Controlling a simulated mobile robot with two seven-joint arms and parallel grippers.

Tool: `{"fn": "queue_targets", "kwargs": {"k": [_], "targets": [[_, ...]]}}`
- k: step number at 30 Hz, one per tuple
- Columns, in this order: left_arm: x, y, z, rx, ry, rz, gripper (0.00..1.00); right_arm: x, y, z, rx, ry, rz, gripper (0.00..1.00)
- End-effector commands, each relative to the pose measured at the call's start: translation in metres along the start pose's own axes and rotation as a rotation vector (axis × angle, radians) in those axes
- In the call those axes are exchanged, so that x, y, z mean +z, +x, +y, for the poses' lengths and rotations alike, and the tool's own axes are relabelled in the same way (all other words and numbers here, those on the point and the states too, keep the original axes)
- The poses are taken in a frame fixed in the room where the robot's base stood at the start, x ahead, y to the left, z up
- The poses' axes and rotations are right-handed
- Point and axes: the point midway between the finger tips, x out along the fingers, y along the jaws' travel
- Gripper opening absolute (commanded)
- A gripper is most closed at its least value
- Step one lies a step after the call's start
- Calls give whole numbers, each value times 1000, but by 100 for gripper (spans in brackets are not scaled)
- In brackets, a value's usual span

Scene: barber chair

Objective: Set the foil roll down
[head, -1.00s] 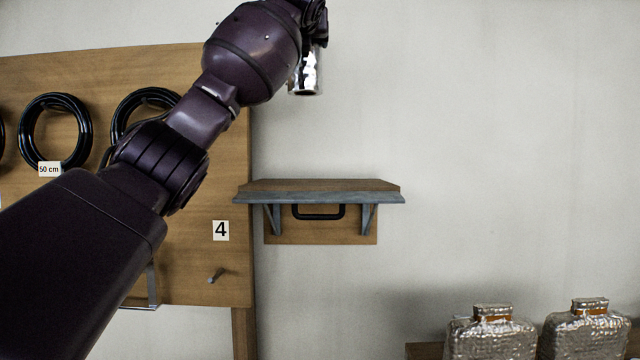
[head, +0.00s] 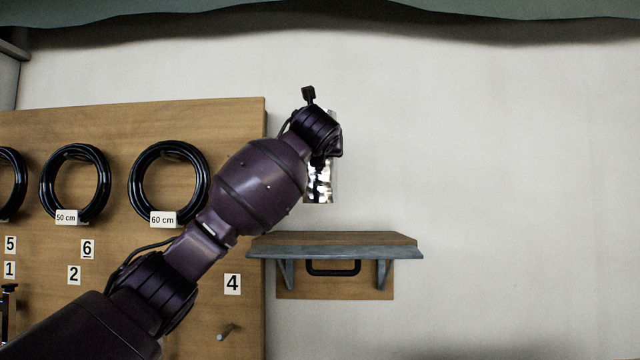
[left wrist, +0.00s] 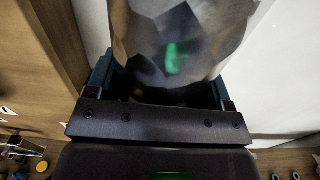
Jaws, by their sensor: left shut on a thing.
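The foil roll (head: 319,184) is a shiny silver cylinder. It stands roughly upright in the head view, above the wall shelf (head: 340,240), with a gap between its lower end and the shelf top. My left gripper (head: 322,150) is shut on the foil roll; its fingers are largely hidden behind my own wrist. In the left wrist view the foil roll (left wrist: 185,40) fills the space between the fingers, crinkled and grey with a green reflection. The shelf has a wooden top with a grey-blue edge and brackets. My right gripper is not in view.
A wooden pegboard (head: 225,130) stands left of the shelf, with black coiled hoses (head: 168,185), number labels and an empty peg (head: 227,331). A black handle (head: 333,271) is under the shelf. The shelf top looks bare. The wall to the right is clear.

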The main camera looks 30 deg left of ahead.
Motion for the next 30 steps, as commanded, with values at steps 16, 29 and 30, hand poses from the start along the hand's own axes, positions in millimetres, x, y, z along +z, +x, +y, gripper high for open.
{"fn": "queue_targets", "kwargs": {"k": [16, 29, 30], "targets": [[-50, 0, 0, -1, 0, -2, 26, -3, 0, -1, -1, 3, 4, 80], [-71, -1, 0, -1, -2, -4, 26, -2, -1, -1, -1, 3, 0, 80], [-72, -1, 0, -1, -2, -4, 26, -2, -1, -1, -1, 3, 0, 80]]}}
